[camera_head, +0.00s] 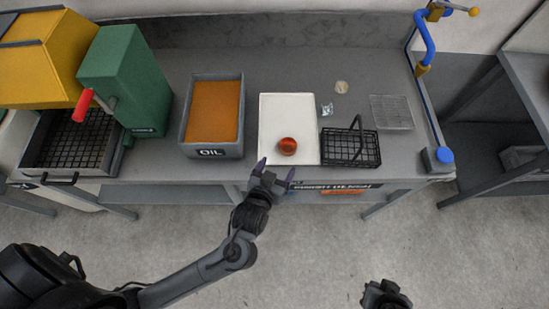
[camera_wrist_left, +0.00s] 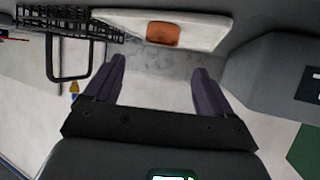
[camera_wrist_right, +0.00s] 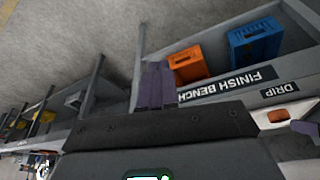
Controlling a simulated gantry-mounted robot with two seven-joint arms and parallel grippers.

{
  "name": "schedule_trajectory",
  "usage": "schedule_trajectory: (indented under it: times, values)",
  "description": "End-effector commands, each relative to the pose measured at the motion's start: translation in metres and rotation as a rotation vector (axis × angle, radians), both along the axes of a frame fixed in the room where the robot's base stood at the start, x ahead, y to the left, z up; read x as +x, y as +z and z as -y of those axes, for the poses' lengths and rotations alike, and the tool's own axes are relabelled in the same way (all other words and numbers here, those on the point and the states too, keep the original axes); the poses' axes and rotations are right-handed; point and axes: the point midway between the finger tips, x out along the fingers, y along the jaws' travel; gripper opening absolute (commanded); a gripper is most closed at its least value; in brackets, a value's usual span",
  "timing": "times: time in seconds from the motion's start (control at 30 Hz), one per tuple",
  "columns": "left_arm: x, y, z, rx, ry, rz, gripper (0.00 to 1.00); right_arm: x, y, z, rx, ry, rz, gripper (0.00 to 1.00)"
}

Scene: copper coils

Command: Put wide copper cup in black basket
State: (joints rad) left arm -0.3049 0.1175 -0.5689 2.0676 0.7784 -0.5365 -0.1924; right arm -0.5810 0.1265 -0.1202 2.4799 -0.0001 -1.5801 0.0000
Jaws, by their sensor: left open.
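The copper cup (camera_head: 287,146) sits on the white tray (camera_head: 272,112), near its front edge. It also shows in the left wrist view (camera_wrist_left: 163,34) and in the right wrist view (camera_wrist_right: 276,116). The black wire basket (camera_head: 366,147) with its handle stands just right of the tray; part of it shows in the left wrist view (camera_wrist_left: 40,20). My left gripper (camera_head: 275,174) is open and empty, in front of the bench edge, below and apart from the cup. My right gripper (camera_wrist_right: 160,86) is shut and empty, away from the bench at the picture's bottom.
An OIL bin (camera_head: 212,151) stands left of the tray. A green machine (camera_head: 128,80) with a red handle is further left. A wire rack (camera_head: 392,112) and small items lie right and behind. A blue-hosed stand (camera_head: 437,158) is at the bench's right end.

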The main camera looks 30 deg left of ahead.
Motion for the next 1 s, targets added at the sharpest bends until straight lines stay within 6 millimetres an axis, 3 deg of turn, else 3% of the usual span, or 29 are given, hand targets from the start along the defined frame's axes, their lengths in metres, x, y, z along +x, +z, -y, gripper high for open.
schedule_trajectory:
  times: [0.17, 0.37, 0.7, 0.83, 1.0]
  values:
    - [-0.008, 0.002, 0.0, -0.01, -0.009, -0.018, 0.84, 0.0, 0.001, 0.0, 0.0, 0.0, 0.0, 0.0]
    - [-0.03, -0.007, -0.004, -0.071, -0.1, -0.194, 0.84, 0.0, 0.002, -0.001, 0.003, -0.002, 0.001, 0.0]
    - [-0.127, -0.01, -0.045, -0.014, -0.246, -0.667, 0.84, 0.001, 0.002, -0.002, 0.01, -0.006, 0.001, 0.0]
    - [-0.152, -0.008, -0.06, 0.032, -0.253, -0.772, 0.84, 0.001, 0.002, -0.002, 0.01, -0.006, 0.001, 0.17]
    - [-0.162, -0.006, -0.067, 0.054, -0.254, -0.815, 0.84, 0.001, 0.002, -0.002, 0.01, -0.006, 0.001, 0.43]
